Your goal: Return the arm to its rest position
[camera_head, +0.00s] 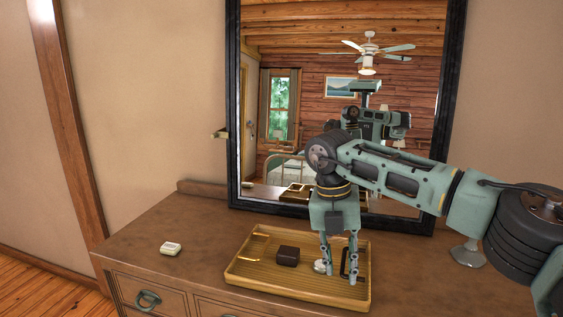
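My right arm comes in from the right and bends down over the wooden tray (258,284) on the dresser. My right gripper (341,277) points straight down at the right part of the tray, its two fingers apart. A small white round object (319,267) lies in the tray beside the left finger, partly hidden by it. A thin dark loop-shaped object (344,262) shows between and behind the fingers; I cannot tell whether they touch it. My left gripper is not in view.
A dark brown box (288,256) and a thin gold item (256,237) are in the tray. A small white case (171,248) lies on the dresser (190,275) at left. A black-framed mirror (233,120) stands behind. A grey stemmed base (468,254) stands at right, near my arm.

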